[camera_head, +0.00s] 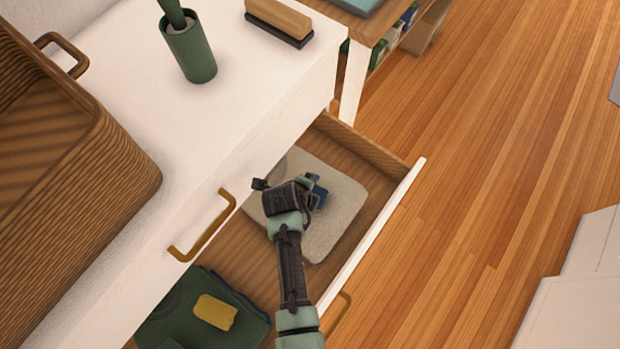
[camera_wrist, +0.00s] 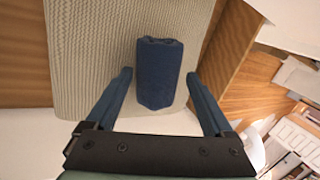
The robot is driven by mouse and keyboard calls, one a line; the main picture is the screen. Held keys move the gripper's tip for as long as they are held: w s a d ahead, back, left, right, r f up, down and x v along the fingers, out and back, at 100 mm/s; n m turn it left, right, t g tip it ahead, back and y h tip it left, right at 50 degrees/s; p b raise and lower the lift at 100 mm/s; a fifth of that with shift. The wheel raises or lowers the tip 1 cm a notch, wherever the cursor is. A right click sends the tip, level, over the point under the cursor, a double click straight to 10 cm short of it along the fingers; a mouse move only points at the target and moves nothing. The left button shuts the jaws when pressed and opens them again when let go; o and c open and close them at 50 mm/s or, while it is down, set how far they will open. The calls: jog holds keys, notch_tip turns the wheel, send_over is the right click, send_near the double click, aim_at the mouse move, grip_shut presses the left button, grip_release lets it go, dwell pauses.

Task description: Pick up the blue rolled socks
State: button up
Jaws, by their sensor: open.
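The blue rolled socks (camera_wrist: 159,74) lie on a pale ribbed folded cloth (camera_wrist: 90,60) in the wrist view. In the head view the cloth (camera_head: 340,205) lies in an open drawer, and the socks (camera_head: 318,192) are mostly hidden behind my gripper. My gripper (camera_wrist: 160,95) is open, with one blue finger to the left of the socks and one to the right. Gaps show between the fingers and the socks. In the head view my gripper (camera_head: 300,188) is over the drawer.
The open drawer (camera_head: 365,150) also holds a dark green folded garment (camera_head: 180,310) with a yellow item (camera_head: 215,312) on it. The white dresser top (camera_head: 130,50) carries a wicker basket (camera_head: 80,190), a green cup (camera_head: 190,55) and a brush (camera_head: 278,20). Wooden floor lies right.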

jog(key=shift+w+d+f, duration=0.1)
jog(key=shift+f, duration=0.25)
jog(key=c, duration=1)
jog(key=shift+r, duration=0.1)
